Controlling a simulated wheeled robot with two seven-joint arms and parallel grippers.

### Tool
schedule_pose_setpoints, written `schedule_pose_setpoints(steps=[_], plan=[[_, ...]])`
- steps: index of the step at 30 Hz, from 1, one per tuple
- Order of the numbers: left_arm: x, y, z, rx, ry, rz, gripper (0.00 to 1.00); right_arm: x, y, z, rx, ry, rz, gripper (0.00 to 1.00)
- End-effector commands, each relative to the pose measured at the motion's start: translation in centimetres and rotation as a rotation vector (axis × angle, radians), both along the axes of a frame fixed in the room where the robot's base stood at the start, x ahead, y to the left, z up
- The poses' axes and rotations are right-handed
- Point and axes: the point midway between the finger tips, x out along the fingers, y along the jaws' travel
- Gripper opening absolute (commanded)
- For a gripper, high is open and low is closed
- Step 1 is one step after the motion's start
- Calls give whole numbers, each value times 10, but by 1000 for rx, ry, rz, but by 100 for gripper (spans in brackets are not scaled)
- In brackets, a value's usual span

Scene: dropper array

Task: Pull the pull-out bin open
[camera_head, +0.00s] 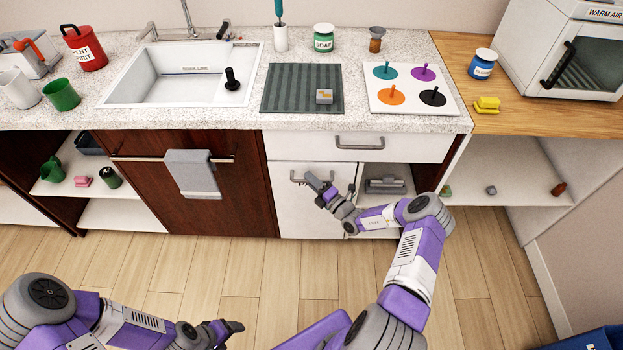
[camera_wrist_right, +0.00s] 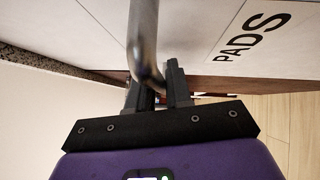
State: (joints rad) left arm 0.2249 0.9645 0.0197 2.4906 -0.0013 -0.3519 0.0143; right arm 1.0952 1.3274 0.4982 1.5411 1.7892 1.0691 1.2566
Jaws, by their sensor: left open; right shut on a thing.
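The pull-out bin's white front (camera_head: 292,212) is below the white drawer (camera_head: 330,146) under the counter. It looks about flush with the cabinet. Its grey bar handle (camera_head: 297,178) is near the top of the front and also shows in the right wrist view (camera_wrist_right: 143,35). My right gripper (camera_head: 316,184) is at the right end of this handle. In the right wrist view its fingers (camera_wrist_right: 158,88) are shut on the bar. The grasp is partly hidden in the head view. My left gripper (camera_head: 232,327) is open and empty, low over the floor.
An open shelf (camera_head: 385,171) holding a grey object is right of the bin. A brown door with a grey towel (camera_head: 192,175) is to the left. A "PADS" label (camera_wrist_right: 252,37) shows on a white panel. The wooden floor (camera_head: 270,265) before the bin is clear.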

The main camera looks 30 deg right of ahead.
Motion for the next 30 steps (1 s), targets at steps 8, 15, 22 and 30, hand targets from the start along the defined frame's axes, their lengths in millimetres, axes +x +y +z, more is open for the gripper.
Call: schedule_pose_setpoints(steps=[8, 15, 22, 30], plan=[[0, 0, 41, 0, 0, 0, 69, -48, 28, 5, 9, 8, -1, 0], [0, 0, 75, 0, 0, 0, 69, -109, 67, 5, 9, 7, -2, 0], [0, 0, 92, 0, 0, 0, 69, -160, 98, 3, 5, 3, -2, 0], [0, 0, 100, 0, 0, 0, 69, -193, 118, 1, 2, 0, -2, 0]])
